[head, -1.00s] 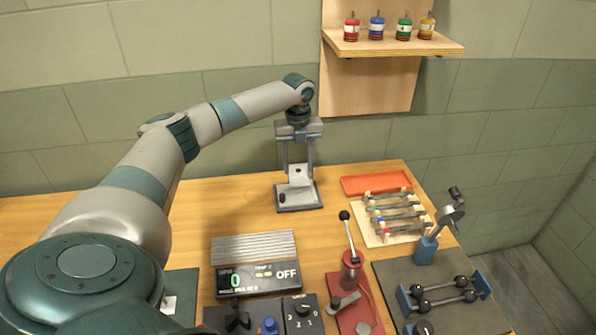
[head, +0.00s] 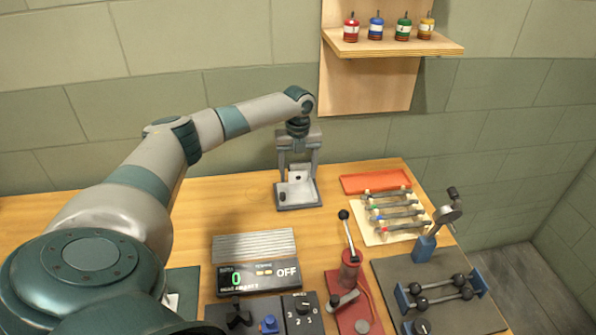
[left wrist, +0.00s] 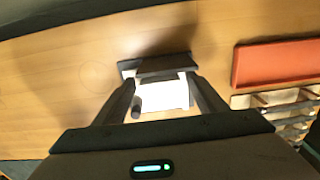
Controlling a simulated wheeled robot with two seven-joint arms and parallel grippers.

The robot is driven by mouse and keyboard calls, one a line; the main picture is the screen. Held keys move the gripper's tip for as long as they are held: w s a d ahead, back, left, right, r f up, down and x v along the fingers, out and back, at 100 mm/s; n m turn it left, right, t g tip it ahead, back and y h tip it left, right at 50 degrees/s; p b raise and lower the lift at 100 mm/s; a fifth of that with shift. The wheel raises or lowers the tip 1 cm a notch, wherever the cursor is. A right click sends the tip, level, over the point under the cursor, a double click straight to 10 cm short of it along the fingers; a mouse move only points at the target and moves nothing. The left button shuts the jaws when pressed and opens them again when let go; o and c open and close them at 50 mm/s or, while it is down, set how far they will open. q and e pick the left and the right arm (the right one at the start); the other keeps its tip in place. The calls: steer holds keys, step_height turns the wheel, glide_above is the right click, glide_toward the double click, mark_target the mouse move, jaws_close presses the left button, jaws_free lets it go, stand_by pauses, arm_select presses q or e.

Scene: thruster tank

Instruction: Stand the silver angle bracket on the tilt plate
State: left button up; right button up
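The silver angle bracket (head: 294,191) is on a dark square plate (head: 300,207) at the back middle of the table. I cannot tell for sure that this plate is the tilt plate. A small dark knob shows at the bracket's left. My left gripper (head: 298,170) points down over the bracket, its fingers apart, one on each side. In the left wrist view the bracket's foot (left wrist: 165,96) shows bright white between the open fingers (left wrist: 163,88). I cannot tell whether the fingers touch it. My right gripper is not in view.
An orange tray (head: 375,183) and a rack of coloured rods (head: 396,216) stand to the right. A display box (head: 257,272), a red lever stand (head: 350,272) and a grey board (head: 465,318) are in front. A shelf (head: 395,46) hangs above. Wood left of the plate is clear.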

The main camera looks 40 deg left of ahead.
mark_target(298, 172)
arm_select(q)
steer(key=shift+r, duration=0.1)
steer(key=shift+r, duration=0.45)
step_height(298, 172, up, 11)
steer(key=b, duration=0.3)
steer(key=shift+b, duration=0.35)
steer(key=shift+r, duration=0.1)
